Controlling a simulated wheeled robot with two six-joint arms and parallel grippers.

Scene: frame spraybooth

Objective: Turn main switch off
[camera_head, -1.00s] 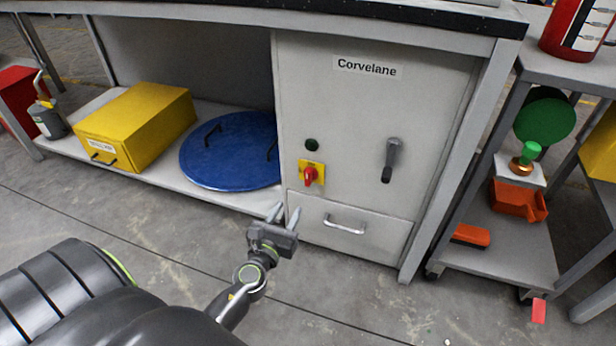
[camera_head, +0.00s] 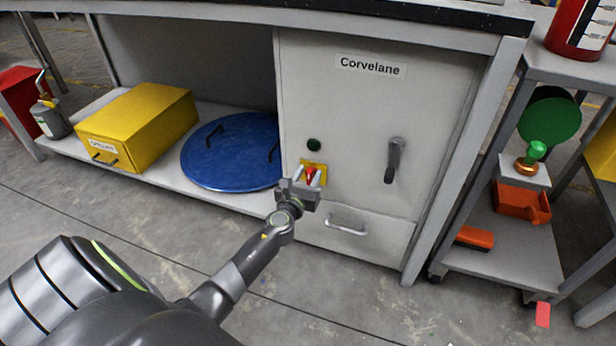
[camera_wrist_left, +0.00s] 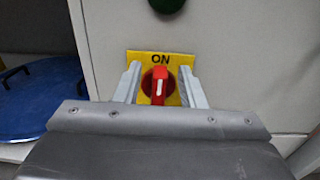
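The main switch is a red rotary knob (camera_wrist_left: 158,86) on a yellow plate (camera_wrist_left: 172,62) on the grey cabinet front. In the left wrist view the plate reads ON at the top and the knob's white mark stands upright. My left gripper (camera_head: 311,177) is in front of the switch; it also shows in the left wrist view (camera_wrist_left: 160,84). Its fingers are open, one on each side of the knob, with gaps between them and it. In the head view the gripper partly covers the plate and knob. My right gripper is not in view.
A dark green round button (camera_head: 313,145) sits above the switch. A dark lever handle (camera_head: 394,160) is to its right, and a drawer handle (camera_head: 347,226) below. A blue round lid (camera_head: 225,150) and a yellow box (camera_head: 140,125) lie on the shelf at left. A cart (camera_head: 510,255) stands at right.

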